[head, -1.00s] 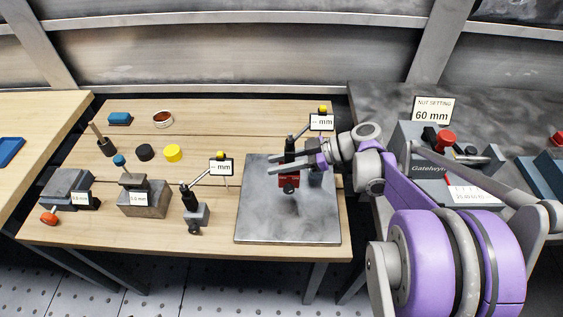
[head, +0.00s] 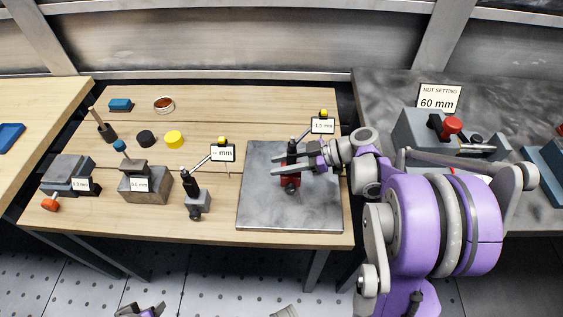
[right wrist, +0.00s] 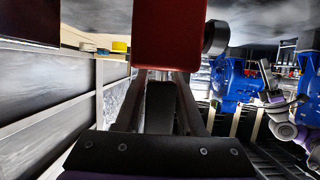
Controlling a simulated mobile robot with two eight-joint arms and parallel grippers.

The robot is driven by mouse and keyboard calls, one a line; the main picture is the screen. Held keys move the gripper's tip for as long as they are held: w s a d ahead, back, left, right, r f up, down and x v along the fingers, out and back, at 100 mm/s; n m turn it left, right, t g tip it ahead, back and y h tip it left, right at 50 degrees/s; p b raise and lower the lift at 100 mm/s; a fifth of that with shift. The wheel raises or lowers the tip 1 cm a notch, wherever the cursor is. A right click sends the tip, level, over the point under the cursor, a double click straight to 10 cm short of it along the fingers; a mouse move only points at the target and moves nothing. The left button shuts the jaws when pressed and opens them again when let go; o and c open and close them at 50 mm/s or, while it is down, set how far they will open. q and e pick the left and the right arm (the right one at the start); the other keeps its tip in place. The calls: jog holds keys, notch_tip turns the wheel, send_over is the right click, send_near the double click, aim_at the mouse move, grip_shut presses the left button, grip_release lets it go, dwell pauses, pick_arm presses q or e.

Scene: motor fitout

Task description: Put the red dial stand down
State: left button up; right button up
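The red dial stand (head: 290,184) has a red base, a black post and a yellow-topped arm with a small display (head: 323,125). It is upright over the grey metal plate (head: 265,212) and its base appears to rest on it. My right gripper (head: 283,169) reaches in from the right with its fingers at the post and appears shut on the stand. In the right wrist view the red base (right wrist: 170,35) covers the fingertips. Part of what looks like my left gripper (head: 140,310) shows at the bottom edge, its fingers mostly out of frame.
A grey dial stand (head: 198,201) with its own display stands left of the plate. Grey blocks (head: 146,184), yellow (head: 174,139) and black (head: 145,138) discs are further left. The "60 mm" fixture (head: 425,135) is on the right bench. The plate's front is clear.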

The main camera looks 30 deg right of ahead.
jog(key=o, duration=0.3)
jog(key=shift+r, duration=0.15)
jog(key=v, duration=0.7)
jog(key=shift+s+d+r, duration=0.15)
jog(key=shift+d, duration=0.05)
